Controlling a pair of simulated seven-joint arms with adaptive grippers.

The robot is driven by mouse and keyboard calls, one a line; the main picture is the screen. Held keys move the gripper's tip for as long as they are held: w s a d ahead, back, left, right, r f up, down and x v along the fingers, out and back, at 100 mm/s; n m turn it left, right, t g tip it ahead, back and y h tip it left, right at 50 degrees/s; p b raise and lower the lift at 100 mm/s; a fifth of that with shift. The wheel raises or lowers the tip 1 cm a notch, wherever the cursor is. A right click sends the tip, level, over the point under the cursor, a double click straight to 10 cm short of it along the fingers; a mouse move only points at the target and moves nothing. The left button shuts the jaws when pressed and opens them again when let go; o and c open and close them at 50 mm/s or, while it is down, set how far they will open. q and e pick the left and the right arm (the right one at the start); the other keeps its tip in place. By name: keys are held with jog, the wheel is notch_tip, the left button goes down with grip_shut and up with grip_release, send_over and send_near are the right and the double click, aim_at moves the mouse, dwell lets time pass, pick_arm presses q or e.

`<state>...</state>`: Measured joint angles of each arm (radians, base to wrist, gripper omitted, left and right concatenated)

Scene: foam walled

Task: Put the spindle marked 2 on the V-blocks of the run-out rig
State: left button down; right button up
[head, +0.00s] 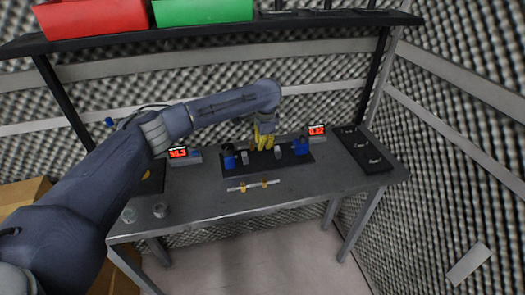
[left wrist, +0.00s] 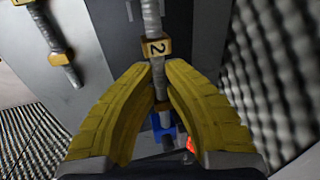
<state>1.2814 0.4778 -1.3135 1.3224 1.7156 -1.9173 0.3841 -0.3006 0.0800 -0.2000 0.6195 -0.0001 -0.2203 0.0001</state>
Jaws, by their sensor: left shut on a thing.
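My left gripper (head: 264,142) is over the run-out rig (head: 235,172) in the head view. In the left wrist view its yellow fingers (left wrist: 158,95) are shut on the grey spindle marked 2 (left wrist: 151,15), just beside the brass collar (left wrist: 157,47) that carries the number. Blue rig parts (left wrist: 163,127) show beyond the fingertips. I cannot tell whether the spindle touches the V-blocks; the fingers and arm hide much of it. A second spindle (head: 252,186) with brass collars lies on the table in front of the rig, and also shows in the left wrist view (left wrist: 46,32).
Two red displays flank the rig, left (head: 179,153) and right (head: 317,131). A black labelled tray (head: 363,148) lies at the right end of the table. Small glass jars (head: 160,210) stand at the left front. An overhead shelf (head: 300,19) holds red and green bins.

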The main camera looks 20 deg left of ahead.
pick_arm(q)
jog(key=shift+f, duration=1.8)
jog(key=shift+f, duration=0.1)
jog(key=c, duration=1.5)
grip_release()
jog(key=shift+c, duration=0.2)
notch_tip(320, 180, up, 12)
jog(key=s+d, duration=0.1)
jog(key=s, duration=0.1)
jog(key=shift+d, duration=0.1)
